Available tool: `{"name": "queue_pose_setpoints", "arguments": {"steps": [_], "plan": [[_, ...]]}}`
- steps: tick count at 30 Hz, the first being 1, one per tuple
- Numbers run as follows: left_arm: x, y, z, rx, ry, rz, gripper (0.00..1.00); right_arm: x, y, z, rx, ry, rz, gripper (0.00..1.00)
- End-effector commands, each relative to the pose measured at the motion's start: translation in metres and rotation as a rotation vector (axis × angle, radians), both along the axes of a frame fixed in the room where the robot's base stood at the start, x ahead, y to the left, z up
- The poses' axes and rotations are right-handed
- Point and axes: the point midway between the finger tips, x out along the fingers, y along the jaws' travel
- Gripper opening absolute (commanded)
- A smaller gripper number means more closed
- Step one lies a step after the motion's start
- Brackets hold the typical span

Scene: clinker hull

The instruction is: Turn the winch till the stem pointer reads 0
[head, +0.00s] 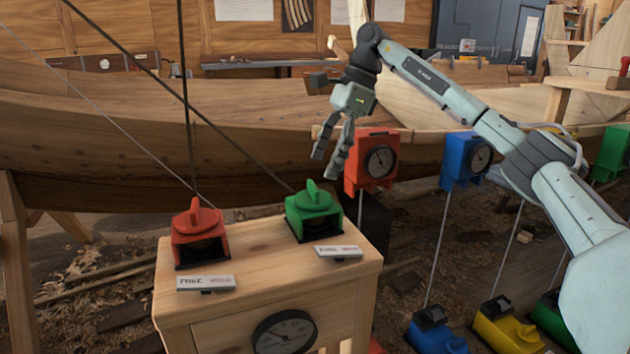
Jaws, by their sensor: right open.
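A red winch (200,232) with a red handle on top stands on the left of a wooden stand (262,248). A green winch (313,210) with a green handle stands on its right. Each has a small label plate in front, too small to read surely. A round dial (285,331) is on the stand's front, cut by the frame's bottom edge; its reading is unclear. A red-framed dial (380,161) hangs by the hull. I cannot tell which dial is the stem pointer. My right gripper (326,162) is open and empty, pointing down above the green winch, apart from it.
The planked hull (120,125) runs across behind the stand. Dark ropes rise from both winches. A blue dial box (467,158) and a green one (612,153) hang at right. Blue (436,335) and yellow (507,328) units stand on the floor at lower right.

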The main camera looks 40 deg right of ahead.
Motion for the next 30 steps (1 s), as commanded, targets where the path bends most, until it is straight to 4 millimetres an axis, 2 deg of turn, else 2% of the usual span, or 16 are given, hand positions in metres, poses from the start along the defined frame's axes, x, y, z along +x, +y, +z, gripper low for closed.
{"name": "queue_pose_setpoints", "arguments": {"steps": [3, 9, 20, 30], "plan": [[0.0, 0.0, 0.001, 0.001, 0.0, 0.0, 0.0, 0.002, 0.007, -0.02, 0.0, 0.003, 0.001, 0.76], [0.0, 0.0, 0.002, 0.001, -0.001, 0.0, 0.0, 0.006, 0.016, -0.041, 0.002, 0.001, -0.001, 0.76], [0.0, 0.0, 0.002, 0.001, 0.0, 0.0, 0.0, 0.007, 0.019, -0.046, 0.004, -0.002, -0.001, 0.76], [0.0, 0.0, 0.001, 0.001, 0.0, 0.0, 0.0, 0.007, 0.019, -0.046, 0.004, -0.002, -0.001, 0.34]]}}
